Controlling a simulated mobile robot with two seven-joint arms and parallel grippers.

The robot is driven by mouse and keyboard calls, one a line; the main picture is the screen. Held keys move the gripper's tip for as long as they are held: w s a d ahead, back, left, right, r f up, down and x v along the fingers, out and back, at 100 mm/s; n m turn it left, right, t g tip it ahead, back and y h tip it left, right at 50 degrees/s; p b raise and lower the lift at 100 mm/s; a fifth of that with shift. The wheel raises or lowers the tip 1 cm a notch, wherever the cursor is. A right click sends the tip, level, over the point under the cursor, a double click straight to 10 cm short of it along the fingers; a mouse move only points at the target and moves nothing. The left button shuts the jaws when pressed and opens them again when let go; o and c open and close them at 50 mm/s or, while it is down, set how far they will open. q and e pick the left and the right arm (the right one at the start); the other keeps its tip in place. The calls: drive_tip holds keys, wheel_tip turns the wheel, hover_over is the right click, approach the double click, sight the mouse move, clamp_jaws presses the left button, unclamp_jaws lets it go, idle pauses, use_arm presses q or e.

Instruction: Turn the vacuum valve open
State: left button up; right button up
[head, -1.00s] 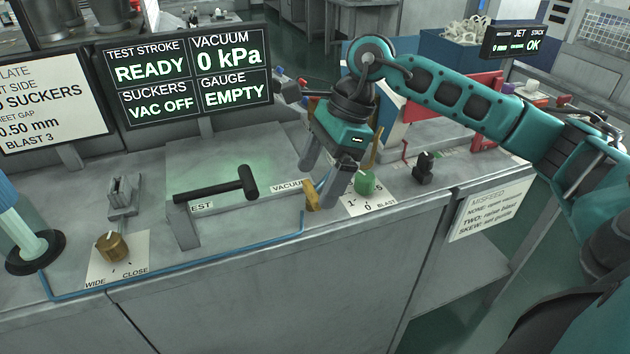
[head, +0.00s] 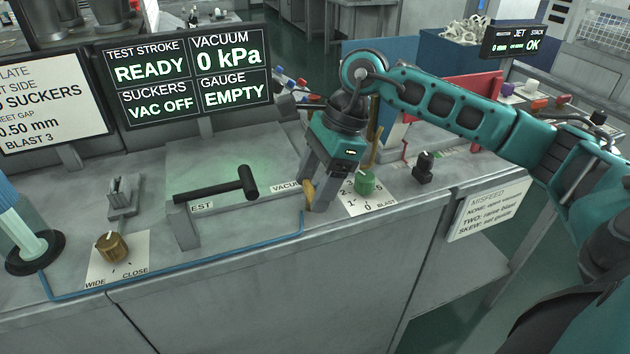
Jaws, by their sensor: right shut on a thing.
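The yellow vacuum valve handle (head: 308,190) is at the end of the blue pipe (head: 180,267), beside the partly covered VACUUM label (head: 284,187). My right gripper (head: 313,204) reaches down from above and is shut on the yellow handle. Its fingers hide part of the handle, so its exact angle is hard to tell. The screen (head: 190,76) reads VACUUM 0 kPa, SUCKERS VAC OFF, GAUGE EMPTY and TEST STROKE READY. My left gripper is out of view.
The green blast knob (head: 365,184) stands close right of my right gripper. A black control (head: 424,168) is further right. A black lever (head: 217,187) is to the left, and a brass WIDE/CLOSE knob (head: 112,246) at the front left. The bench front edge is near.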

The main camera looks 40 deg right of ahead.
drive_tip(key=shift+c, duration=0.8)
